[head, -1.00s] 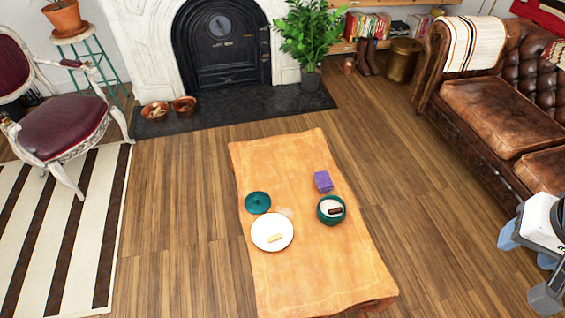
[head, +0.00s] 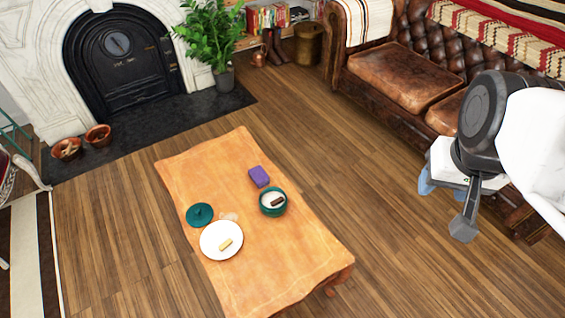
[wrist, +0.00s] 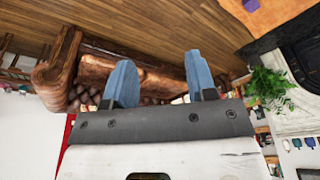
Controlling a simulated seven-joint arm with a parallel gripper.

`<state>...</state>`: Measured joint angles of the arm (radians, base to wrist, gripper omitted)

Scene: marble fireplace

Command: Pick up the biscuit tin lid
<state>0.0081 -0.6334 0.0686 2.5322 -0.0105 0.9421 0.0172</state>
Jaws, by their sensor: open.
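The biscuit tin lid (head: 199,214) is a teal round disc with a small knob. It lies flat, knob up, on the left side of the low orange-covered table (head: 205,160). The matching teal tin (head: 272,203) stands open to its right, with white and a dark brown piece inside. My gripper (head: 427,181) is off to the right of the table, in front of the sofa, far from the lid. In the wrist view its two blue fingers (wrist: 160,82) are apart with nothing between them. The lid does not show there.
A white plate (head: 221,240) with a pale biscuit (head: 225,244) sits just below the lid. A purple block (head: 259,177) lies behind the tin. A brown leather sofa (head: 400,75) stands at the back right. Wooden floor (head: 110,220) around the table is clear.

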